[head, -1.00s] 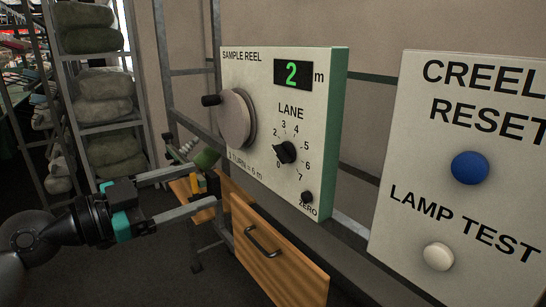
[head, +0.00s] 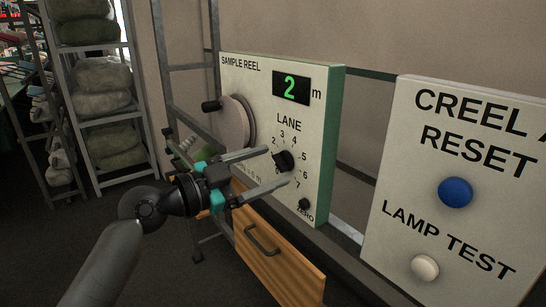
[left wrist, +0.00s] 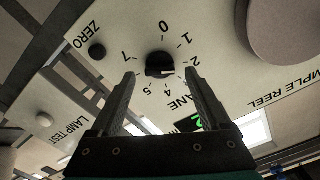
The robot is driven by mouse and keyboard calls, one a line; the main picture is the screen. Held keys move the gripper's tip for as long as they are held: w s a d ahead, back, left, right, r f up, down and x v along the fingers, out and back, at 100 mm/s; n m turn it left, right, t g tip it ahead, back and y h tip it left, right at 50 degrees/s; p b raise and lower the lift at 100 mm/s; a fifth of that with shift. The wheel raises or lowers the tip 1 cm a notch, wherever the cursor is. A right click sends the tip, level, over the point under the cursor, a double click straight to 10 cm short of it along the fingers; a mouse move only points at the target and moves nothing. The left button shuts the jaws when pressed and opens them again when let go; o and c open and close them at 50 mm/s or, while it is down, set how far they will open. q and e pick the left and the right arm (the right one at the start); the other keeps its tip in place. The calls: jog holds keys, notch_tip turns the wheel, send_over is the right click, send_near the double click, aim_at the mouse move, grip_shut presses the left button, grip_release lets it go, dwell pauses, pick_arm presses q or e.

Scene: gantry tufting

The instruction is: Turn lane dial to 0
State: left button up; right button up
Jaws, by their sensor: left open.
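The lane dial (head: 284,160) is a black knob ringed by numbers on the cream sample reel panel (head: 236,75). In the left wrist view the dial (left wrist: 159,60) shows a light mark that seems to point near 2; the 0 (left wrist: 165,27) is clear of the fingers. My left gripper (head: 278,166) is open and empty, its fingertips at either side of the dial in the picture. In the left wrist view, the dial lies just beyond and between the tips; contact cannot be told. The fingers hide some numbers. My right gripper is not in view.
A round crank disc (head: 232,122) with a black handle is left of the dial. A small black zero knob (head: 304,204) is below. A wooden drawer (head: 278,262) hangs under the panel. The creel reset panel (head: 400,165) with blue and white buttons stands at right.

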pick_arm(q)
jog(key=shift+x, duration=1)
grip_shut()
